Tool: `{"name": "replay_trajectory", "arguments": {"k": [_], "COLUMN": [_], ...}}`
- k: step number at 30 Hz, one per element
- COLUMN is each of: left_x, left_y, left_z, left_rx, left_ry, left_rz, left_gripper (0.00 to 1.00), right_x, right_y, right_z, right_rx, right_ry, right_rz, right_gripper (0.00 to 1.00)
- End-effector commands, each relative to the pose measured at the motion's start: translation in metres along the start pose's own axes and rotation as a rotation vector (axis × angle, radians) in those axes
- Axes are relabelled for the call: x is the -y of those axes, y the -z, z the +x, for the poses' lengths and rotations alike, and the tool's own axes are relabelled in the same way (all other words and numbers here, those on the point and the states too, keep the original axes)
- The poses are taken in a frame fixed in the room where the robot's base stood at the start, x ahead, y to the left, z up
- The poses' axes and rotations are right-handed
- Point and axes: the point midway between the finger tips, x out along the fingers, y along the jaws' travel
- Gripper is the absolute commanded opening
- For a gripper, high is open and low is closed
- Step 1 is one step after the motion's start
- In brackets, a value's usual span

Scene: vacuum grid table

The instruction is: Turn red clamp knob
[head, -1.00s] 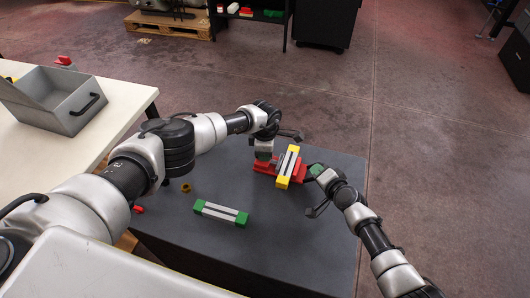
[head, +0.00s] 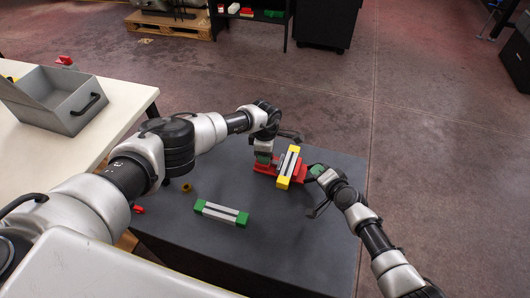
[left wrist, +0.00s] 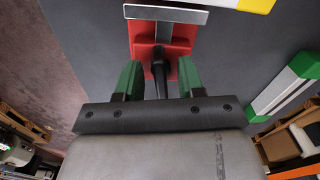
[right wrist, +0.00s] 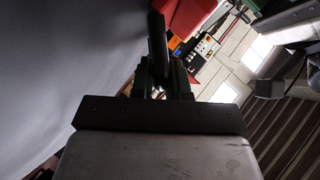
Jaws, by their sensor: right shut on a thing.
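A red clamp (head: 266,169) lies on the dark table, with a bar with yellow ends (head: 285,180) across it. In the left wrist view the clamp's red base (left wrist: 146,48) carries a grey metal jaw (left wrist: 165,14) and a black handle (left wrist: 160,75). My left gripper (left wrist: 160,80) is open, its green fingers on either side of that handle with gaps. In the head view my left gripper (head: 263,163) is at the clamp's left end. My right gripper (head: 309,173) is at the right end. In the right wrist view my right gripper (right wrist: 159,78) is shut on a dark handle (right wrist: 157,42) beside a red part (right wrist: 193,14).
A white table (head: 60,155) with a grey open box (head: 60,105) stands at the left. The dark table's front right is clear.

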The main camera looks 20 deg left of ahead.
Motion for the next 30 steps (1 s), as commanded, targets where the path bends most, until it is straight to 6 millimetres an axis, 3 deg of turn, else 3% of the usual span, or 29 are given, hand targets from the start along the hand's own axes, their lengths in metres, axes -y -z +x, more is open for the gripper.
{"name": "replay_trajectory", "arguments": {"k": [8, 21, 30], "left_x": [-0.001, 0.000, 0.000], "left_y": [0.000, 0.001, 0.001], "left_z": [-0.011, -0.097, -0.120], "left_rx": [0.001, 0.002, 0.000], "left_ry": [-0.001, -0.003, 0.000], "left_rz": [0.002, 0.001, 0.000], "left_gripper": [0.38, 0.38, 0.38], "right_x": [-0.001, -0.001, -0.001], "right_y": [-0.001, -0.001, -0.001], "right_z": [0.000, 0.000, 0.000], "right_rx": [0.001, 0.002, 0.002], "right_ry": [-0.002, -0.001, -0.001], "right_rz": [0.003, 0.003, 0.003], "right_gripper": [0.00, 0.00, 0.00]}}
